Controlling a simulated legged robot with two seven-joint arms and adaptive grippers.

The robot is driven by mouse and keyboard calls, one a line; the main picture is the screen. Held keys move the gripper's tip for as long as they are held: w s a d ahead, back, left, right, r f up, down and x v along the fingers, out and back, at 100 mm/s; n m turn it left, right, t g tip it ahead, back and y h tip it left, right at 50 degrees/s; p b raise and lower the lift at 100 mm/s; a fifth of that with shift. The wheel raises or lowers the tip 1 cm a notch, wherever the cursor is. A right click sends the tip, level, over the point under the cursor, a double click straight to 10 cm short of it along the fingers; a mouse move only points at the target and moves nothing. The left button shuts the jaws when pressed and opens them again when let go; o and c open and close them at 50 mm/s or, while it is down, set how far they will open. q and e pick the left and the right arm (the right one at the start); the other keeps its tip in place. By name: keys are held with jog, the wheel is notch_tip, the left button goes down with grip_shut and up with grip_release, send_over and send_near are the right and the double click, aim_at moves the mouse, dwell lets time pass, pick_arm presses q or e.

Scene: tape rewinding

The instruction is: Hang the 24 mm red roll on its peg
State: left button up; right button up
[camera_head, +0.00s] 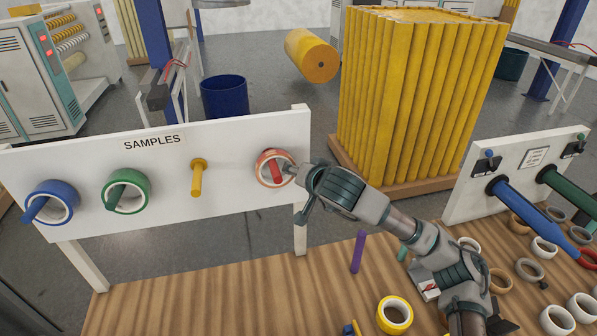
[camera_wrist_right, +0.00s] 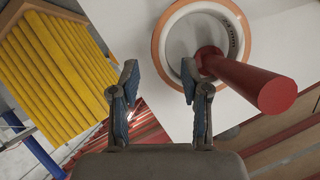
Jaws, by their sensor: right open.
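The red roll (camera_head: 262,166), with a white core, hangs around the red peg (camera_head: 277,173) at the right end of the white board marked SAMPLES. In the right wrist view the roll (camera_wrist_right: 163,45) lies against the board, and the peg (camera_wrist_right: 250,80) sticks out through its hole. My right gripper (camera_head: 297,184) is beside the roll on its right. In its wrist view the gripper (camera_wrist_right: 160,75) is open, with nothing between the fingers; one finger overlaps the roll's hole near the peg. My left gripper is not in view.
A blue roll (camera_head: 70,201) and a green roll (camera_head: 106,192) hang on the same board (camera_head: 235,137). The yellow peg (camera_head: 197,178) is bare. Several loose rolls lie at the right.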

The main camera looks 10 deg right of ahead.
jog(key=v, duration=1)
jog(key=shift+s+a+r, duration=0.15)
jog(key=shift+s+a, duration=0.05)
jog(key=shift+s, duration=0.2)
jog(key=shift+d, duration=0.1)
